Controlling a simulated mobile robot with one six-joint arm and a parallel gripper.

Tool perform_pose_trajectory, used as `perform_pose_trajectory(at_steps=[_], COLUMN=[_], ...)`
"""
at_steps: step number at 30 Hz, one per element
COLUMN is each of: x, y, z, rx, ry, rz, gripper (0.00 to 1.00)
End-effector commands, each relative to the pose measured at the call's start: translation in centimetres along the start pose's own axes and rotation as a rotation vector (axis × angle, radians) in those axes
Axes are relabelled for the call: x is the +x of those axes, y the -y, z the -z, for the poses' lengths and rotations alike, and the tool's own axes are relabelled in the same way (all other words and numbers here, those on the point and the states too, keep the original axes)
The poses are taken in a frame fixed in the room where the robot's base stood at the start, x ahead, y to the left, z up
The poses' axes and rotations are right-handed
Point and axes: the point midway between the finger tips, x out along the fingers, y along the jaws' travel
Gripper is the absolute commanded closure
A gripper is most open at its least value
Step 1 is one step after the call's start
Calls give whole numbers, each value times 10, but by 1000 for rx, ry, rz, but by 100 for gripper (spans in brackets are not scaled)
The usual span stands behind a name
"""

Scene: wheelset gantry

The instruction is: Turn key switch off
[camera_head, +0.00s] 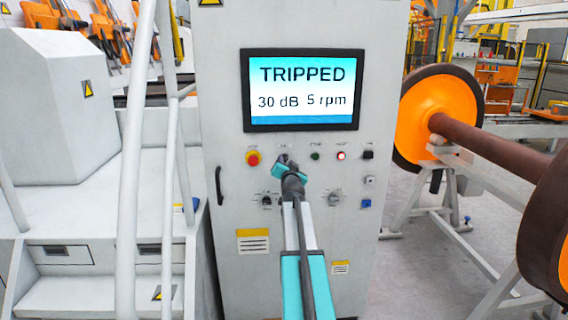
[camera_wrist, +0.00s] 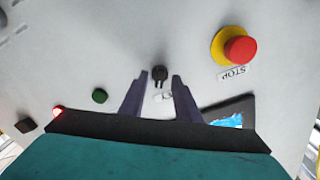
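The key switch (camera_wrist: 159,73) is a small black round switch with two short prongs, seen in the wrist view between my fingers. A small white label lies beside it. My gripper (camera_wrist: 160,80) is open, with one dark finger on each side of the key switch; the fingers look apart from it. In the head view my gripper (camera_head: 284,168) is at the upper row of controls on the grey cabinet (camera_head: 225,110), right of the red stop button (camera_head: 252,158), and mostly hides the switch. How the key is turned is hard to tell.
The screen (camera_head: 304,90) above reads TRIPPED, 30 dB, 5 rpm. A green button (camera_head: 315,156), a lit red button (camera_head: 341,155) and a black one (camera_head: 367,154) sit to the right. White railings (camera_head: 135,150) stand at left, an orange wheelset (camera_head: 435,115) at right.

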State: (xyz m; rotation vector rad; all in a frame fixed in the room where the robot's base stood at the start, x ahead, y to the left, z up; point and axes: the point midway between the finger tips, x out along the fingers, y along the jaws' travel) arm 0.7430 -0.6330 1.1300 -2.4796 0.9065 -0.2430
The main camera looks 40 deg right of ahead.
Motion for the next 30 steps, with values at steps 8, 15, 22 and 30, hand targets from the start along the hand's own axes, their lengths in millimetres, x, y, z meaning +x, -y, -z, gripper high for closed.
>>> perform_pose_trajectory(at_steps=[8, 15, 22, 30], x=[7, 7, 7, 7], y=[0, 0, 0, 2], z=[0, -1, -1, -2], rx=[0, 1, 1, -8], ry=[0, 0, 1, 1], rz=[0, 0, 0, 2], gripper=[70, 72, 100, 100])
